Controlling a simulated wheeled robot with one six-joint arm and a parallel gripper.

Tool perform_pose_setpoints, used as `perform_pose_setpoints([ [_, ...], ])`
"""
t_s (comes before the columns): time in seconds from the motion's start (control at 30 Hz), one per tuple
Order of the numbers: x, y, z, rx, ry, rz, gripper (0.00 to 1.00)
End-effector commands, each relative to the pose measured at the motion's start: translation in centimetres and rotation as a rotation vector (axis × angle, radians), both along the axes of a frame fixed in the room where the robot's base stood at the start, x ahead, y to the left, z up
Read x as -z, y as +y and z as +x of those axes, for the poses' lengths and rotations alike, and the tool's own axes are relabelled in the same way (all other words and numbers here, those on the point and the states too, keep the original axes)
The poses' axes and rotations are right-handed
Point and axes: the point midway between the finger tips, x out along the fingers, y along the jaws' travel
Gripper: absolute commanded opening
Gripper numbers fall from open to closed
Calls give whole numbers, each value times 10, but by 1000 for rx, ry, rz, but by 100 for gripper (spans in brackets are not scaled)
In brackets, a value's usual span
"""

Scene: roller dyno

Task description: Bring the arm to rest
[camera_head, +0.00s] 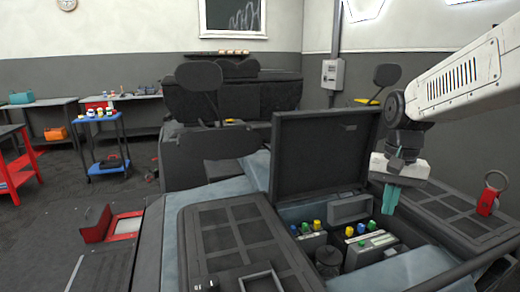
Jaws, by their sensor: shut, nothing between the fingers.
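My white arm (460,80) reaches in from the upper right. My gripper (389,204) hangs from it, pointing down, with teal fingers that are shut and empty. In the picture it overlaps the right rear edge of an open compartment (404,237) in the bench. I cannot tell the exact height of the fingertips above the edge.
A dark lid (322,152) stands upright behind the compartment. Inside are units with coloured caps (361,242) and a dark round part (328,260). A red tag with a ring (487,200) is right of the gripper. A blue cart (105,145) stands far left.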

Motion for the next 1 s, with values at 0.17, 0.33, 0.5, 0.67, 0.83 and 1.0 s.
perform_pose_setpoints([
  [0.17, -1, 10, -96, -209, -8, -5, 0],
  [0.33, 10, 16, -173, -351, -30, -16, 0],
  [0.5, 21, 20, -223, -398, -78, -31, 0],
  [0.67, 17, 22, -238, -404, -136, -44, 0],
  [0.83, 12, 22, -240, -408, -162, -49, 0],
  [1.0, 12, 22, -239, -408, -161, -48, 0],
])
